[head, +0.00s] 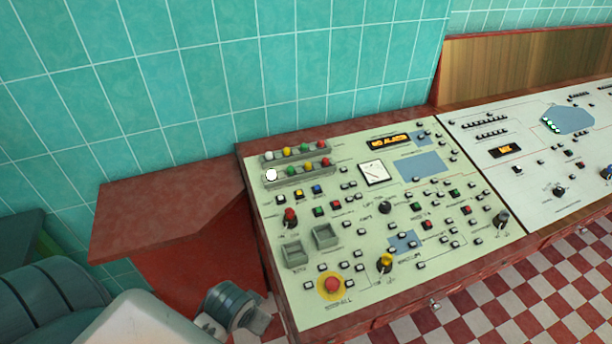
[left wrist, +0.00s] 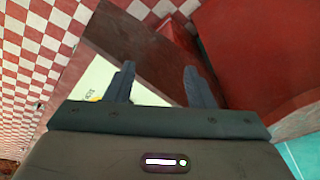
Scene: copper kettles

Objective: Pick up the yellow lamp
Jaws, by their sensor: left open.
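Two short racks of coloured lamps stand at the back left of the pale green control panel (head: 345,285) in the head view. A yellow lamp (head: 286,152) sits in the back rack, between a white lamp (head: 268,155) and a green lamp (head: 304,149). The front rack also holds several lamps, including a yellow or orange one (head: 309,167). My left gripper (left wrist: 160,85) is open and empty in the left wrist view, its two fingers apart over the red panel edge. The lamps are not visible there. My right gripper is not in view.
A red side surface (head: 165,205) adjoins the panel's left side. Knobs, buttons and a red emergency button (head: 332,285) stand up from the panel. A teal tiled wall (head: 240,75) rises behind. A second white panel (head: 540,175) continues to the right.

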